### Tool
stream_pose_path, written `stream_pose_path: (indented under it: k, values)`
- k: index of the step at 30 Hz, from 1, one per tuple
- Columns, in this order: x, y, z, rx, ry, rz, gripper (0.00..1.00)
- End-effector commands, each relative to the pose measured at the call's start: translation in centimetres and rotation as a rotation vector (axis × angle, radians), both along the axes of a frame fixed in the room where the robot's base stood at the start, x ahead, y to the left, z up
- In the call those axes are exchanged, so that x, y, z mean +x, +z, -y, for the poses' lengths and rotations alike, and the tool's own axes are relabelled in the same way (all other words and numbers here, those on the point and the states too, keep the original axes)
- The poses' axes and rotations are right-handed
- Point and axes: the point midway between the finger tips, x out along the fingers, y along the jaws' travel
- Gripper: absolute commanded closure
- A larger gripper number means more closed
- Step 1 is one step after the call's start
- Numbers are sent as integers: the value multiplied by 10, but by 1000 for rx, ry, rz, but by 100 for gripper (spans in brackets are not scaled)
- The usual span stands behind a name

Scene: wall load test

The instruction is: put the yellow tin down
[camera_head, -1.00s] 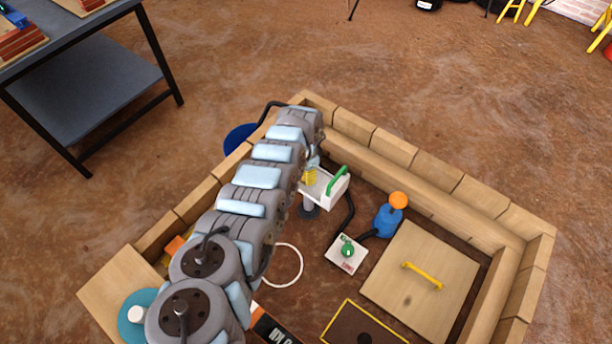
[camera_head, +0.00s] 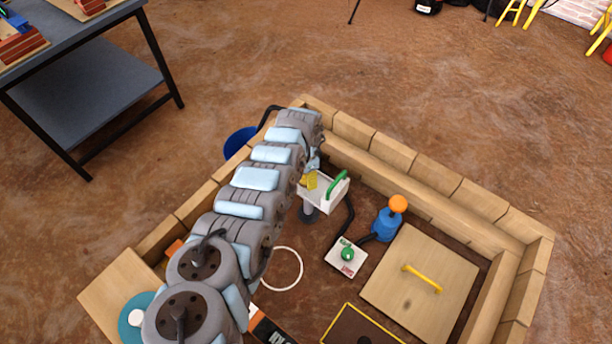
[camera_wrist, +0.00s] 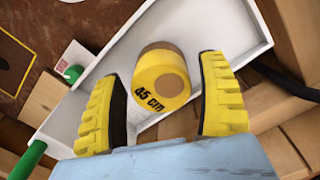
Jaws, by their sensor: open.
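The yellow tin (camera_wrist: 160,82) has a brown round end and the marking "45 cm". In the wrist view it rests in the white tray (camera_wrist: 205,30), between the two yellow fingers of my gripper (camera_wrist: 165,105). The fingers stand open, with a gap on both sides of the tin. In the head view, the tin (camera_head: 311,181) is a small yellow patch in the white tray (camera_head: 318,193) with the green handle (camera_head: 338,183). My arm hides most of my gripper there.
A low wall of tan blocks (camera_head: 420,171) surrounds the area. A blue pump with an orange knob (camera_head: 388,222), a white box with a green button (camera_head: 346,258), a wooden lid with a yellow handle (camera_head: 420,285) and a white ring (camera_head: 282,268) are nearby.

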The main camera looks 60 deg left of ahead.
Motion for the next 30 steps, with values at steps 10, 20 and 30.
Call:
stream_pose_path:
  k: [10, 20, 30]
  values:
    - [0, 64, -2, 2, 0, 0, 26]
    - [0, 100, -1, 0, -2, -2, 26]
    - [1, 112, -2, 2, 0, 0, 26]
